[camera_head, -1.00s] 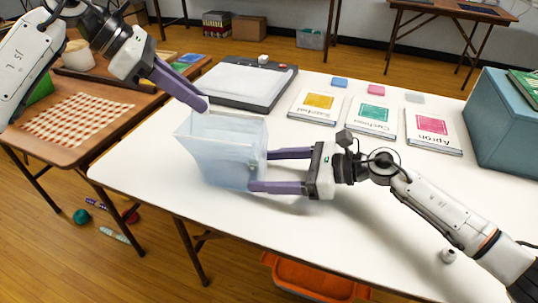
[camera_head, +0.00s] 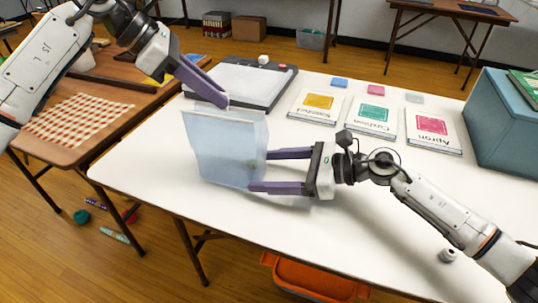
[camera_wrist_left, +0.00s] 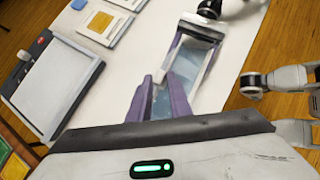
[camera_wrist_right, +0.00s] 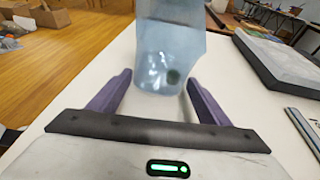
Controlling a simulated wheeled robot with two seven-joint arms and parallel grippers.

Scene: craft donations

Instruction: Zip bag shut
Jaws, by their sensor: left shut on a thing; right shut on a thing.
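The translucent pale blue bag (camera_head: 225,148) stands upright on the white table; it also shows in the right wrist view (camera_wrist_right: 168,40). Its top edge looks nearly straight and close together in the head view. My left gripper (camera_head: 222,102) points down at the right part of that edge. In the left wrist view its tips (camera_wrist_left: 159,79) are shut on a small white piece (camera_wrist_left: 159,75), which looks like the zip slider. A dark round thing (camera_wrist_right: 173,77) shows through the bag.
A paper trimmer (camera_head: 245,82) lies behind the bag. Several labelled packets, such as the yellow one (camera_head: 318,103), lie to the right of it. A teal box (camera_head: 510,135) stands at the right edge.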

